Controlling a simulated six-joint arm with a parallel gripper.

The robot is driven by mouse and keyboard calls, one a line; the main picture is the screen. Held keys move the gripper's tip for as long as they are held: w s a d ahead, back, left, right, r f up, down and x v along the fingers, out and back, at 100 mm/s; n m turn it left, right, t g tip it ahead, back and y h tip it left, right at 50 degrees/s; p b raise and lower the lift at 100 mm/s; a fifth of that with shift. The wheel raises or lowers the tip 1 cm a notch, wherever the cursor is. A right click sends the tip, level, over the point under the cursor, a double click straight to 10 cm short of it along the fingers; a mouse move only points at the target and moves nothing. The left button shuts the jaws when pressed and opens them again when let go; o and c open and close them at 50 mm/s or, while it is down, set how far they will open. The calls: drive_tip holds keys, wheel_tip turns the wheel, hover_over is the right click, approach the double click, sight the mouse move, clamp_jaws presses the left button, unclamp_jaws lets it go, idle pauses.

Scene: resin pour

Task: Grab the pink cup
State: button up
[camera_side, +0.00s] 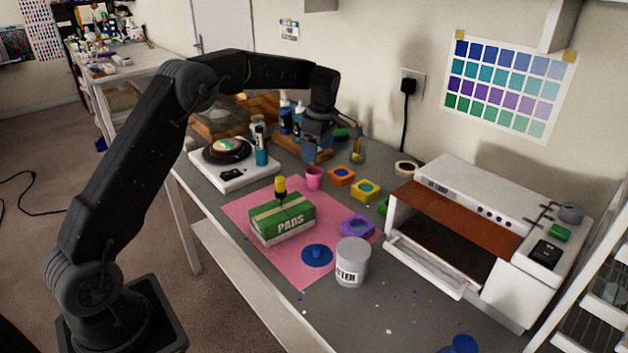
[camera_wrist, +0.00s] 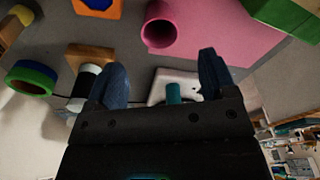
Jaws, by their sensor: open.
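The pink cup (camera_side: 314,178) stands upright on the grey table at the far edge of the pink mat (camera_side: 290,274) in the side view. In the wrist view the pink cup (camera_wrist: 161,27) is at the top middle, its round mouth facing the camera. My gripper (camera_side: 318,152) is above the table behind the cup, apart from it. In the wrist view my gripper (camera_wrist: 160,75) has its two dark blue fingers spread wide, with nothing held between them. The cup lies beyond the fingertips, roughly in line with the gap.
An orange block (camera_side: 341,176) and a yellow block (camera_side: 366,190) stand right of the cup. A green PADS box (camera_side: 282,222) is in front, and a teal bottle (camera_side: 261,148) is to the left. A white oven (camera_side: 465,232) with its door open fills the right.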

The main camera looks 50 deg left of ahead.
sight(313, 176)
drive_tip(key=f, duration=0.6)
drive_tip(key=a+f, duration=0.1)
drive_tip(key=f, duration=0.2)
drive_tip(key=shift+s+f, duration=0.15)
drive_tip(key=shift+s, duration=0.05)
drive_tip(key=c, duration=1)
